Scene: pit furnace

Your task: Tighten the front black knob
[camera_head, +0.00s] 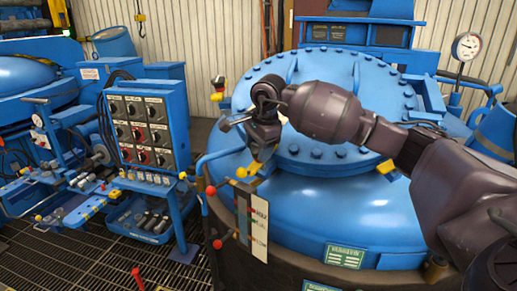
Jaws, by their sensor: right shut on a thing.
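My right gripper (261,143) reaches in from the right over the blue furnace lid (330,140). It is shut at the lid's front left edge, just above a yellow lug (252,169). The front black knob seems to be between its fingers there, but the dark gripper hides most of it and the two are hard to tell apart. My left gripper is not in view.
A blue control panel (143,130) with several black and red knobs stands at the left. Bolts ring the lid, and more yellow lugs (386,167) show on its rim. A red-knobbed lever panel (246,215) stands below the gripper. Grated floor (90,260) lies at lower left.

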